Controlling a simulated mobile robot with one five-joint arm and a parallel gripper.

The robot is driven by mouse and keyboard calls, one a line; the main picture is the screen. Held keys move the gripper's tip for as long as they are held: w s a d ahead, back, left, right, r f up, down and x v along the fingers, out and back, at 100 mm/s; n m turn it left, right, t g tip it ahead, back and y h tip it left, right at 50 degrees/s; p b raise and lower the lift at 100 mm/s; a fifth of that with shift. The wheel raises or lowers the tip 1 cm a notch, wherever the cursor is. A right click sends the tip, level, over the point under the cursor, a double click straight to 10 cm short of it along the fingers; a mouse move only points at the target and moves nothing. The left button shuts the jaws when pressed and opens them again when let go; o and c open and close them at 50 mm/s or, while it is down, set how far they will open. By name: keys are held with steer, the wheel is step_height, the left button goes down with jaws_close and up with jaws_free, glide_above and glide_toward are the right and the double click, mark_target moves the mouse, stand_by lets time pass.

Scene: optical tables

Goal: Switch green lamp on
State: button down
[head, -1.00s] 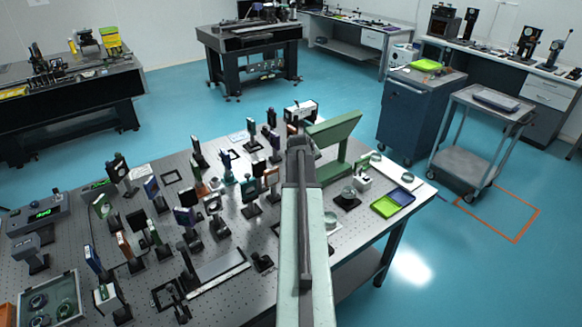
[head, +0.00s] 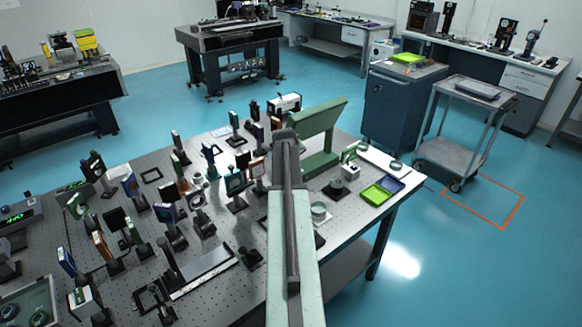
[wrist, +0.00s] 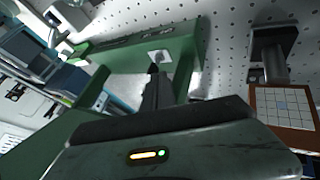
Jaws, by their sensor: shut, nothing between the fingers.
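The green lamp (head: 320,125) stands on the perforated optical table (head: 213,268), right behind the end of my arm in the head view. In the wrist view its green body (wrist: 120,55) fills the upper left and middle, with a small white switch (wrist: 160,56) on it. My gripper (wrist: 154,71) is shut and empty. Its dark fingertips point at the switch and overlap its lower edge in the picture; I cannot tell whether they touch. In the head view my gripper is hidden behind my arm. No glow shows from the lamp.
Several optics on posts crowd the table left of my arm. A wooden-framed grid plate (wrist: 283,107) on a post stands right of my gripper. A green and blue tray (head: 380,192) lies near the table's right edge. Open floor and a grey cart (head: 462,125) lie to the right.

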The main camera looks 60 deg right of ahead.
steer(key=shift+b+x, duration=0.4)
steer(key=shift+x, duration=0.75)
steer(key=shift+r, duration=0.1)
steer(key=shift+s+d+r+p, duration=0.15)
steer(key=shift+d+r+p, duration=0.15)
steer(key=shift+p, duration=0.1)
steer(key=shift+f, duration=0.15)
steer(key=shift+a, duration=0.1)
steer(key=shift+w+a+f+b, duration=0.2)
steer(key=shift+a+f+b, duration=0.2)
steer(key=shift+a+b, duration=0.15)
